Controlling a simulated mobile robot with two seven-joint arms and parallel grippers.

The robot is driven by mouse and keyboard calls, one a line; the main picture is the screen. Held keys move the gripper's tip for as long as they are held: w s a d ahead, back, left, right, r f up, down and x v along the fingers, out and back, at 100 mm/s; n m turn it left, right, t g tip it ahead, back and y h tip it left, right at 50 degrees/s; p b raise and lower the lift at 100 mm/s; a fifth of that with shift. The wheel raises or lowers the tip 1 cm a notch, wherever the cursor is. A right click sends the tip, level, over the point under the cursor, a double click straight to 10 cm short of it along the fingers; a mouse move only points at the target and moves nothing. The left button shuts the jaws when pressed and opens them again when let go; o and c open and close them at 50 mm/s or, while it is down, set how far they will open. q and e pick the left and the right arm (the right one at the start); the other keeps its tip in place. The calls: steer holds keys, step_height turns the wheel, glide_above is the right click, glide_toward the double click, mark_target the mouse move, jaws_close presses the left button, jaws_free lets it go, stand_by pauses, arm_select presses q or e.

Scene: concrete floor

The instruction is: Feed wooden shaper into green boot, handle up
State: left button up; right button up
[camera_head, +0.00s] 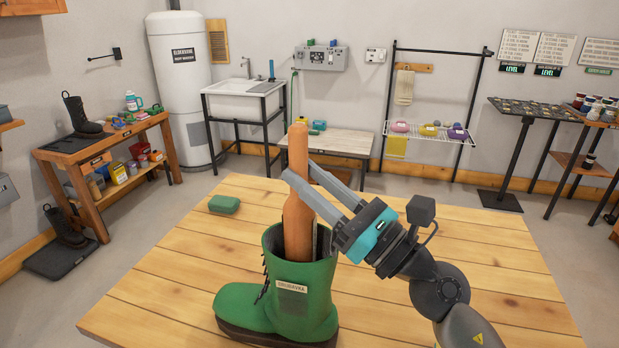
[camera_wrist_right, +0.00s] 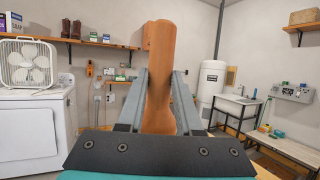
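The green boot (camera_head: 287,305) stands upright on the wooden table, its toe to the left and a name label on its shaft. The brown wooden shaper (camera_head: 298,160) is upright over the boot, its lower end inside the collar and hidden by the front rim. My right gripper (camera_head: 302,180) comes from the right with its two fingers on either side of the shaper, above the rim. In the right wrist view the fingers press against both sides of the shaper (camera_wrist_right: 160,95). How deep the shaper sits cannot be told. My left gripper is not in view.
A small green block (camera_head: 224,204) lies on the table (camera_head: 440,265) behind and left of the boot. The table's right side is clear apart from my arm above it. A workbench (camera_head: 105,142) and sink (camera_head: 243,92) stand well beyond.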

steer(key=o, duration=0.5)
steer(key=shift+o, duration=0.2)
steer(key=b+v, duration=0.7)
steer(key=v, duration=0.8)
steer(key=shift+s, duration=0.15)
stand_by(0.4)
